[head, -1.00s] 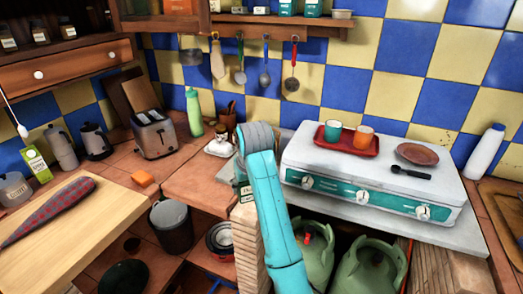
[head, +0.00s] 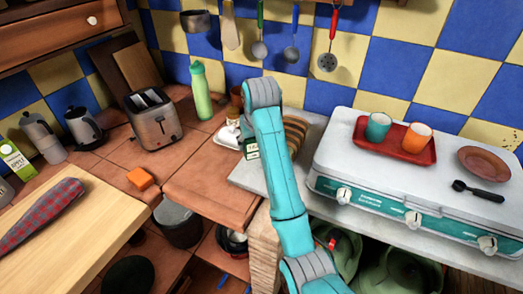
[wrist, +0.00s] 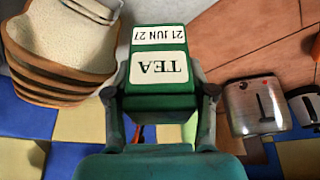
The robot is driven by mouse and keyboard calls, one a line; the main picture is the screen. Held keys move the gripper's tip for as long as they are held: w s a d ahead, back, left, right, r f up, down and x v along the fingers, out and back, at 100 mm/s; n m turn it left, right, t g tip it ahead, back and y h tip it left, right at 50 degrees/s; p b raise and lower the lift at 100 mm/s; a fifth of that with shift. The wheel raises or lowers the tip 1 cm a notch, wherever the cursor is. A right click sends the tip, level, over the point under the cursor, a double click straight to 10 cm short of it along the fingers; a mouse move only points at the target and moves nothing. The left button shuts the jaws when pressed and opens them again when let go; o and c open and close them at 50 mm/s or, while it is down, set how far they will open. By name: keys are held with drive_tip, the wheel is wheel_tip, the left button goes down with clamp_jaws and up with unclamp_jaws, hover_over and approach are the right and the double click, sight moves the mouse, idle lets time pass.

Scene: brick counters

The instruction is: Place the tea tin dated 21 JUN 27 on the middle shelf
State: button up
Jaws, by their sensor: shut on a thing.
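The green tea tin (wrist: 160,105) has white labels reading TEA and 21 JUN 27, upside down in the wrist view. My gripper (wrist: 160,92) is shut on it, one finger on each side. In the head view the tin (head: 251,149) shows only partly, just left of my arm and above the grey counter's left end; my gripper is hidden there behind my arm. I cannot tell whether the tin touches the counter. The middle shelf is not clearly in view.
Sliced bread (wrist: 60,50) stands close beside the tin; it shows behind my arm (head: 296,130). A toaster (head: 154,118), green bottle (head: 200,92) and white tray (head: 228,138) are left. The stove (head: 335,160) with a red tray (head: 398,148) is right. Utensils hang above.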

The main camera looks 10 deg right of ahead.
drive_tip(key=shift+f, duration=3.3)
drive_tip(key=o, duration=0.9)
drive_tip(key=shift+f, duration=0.1)
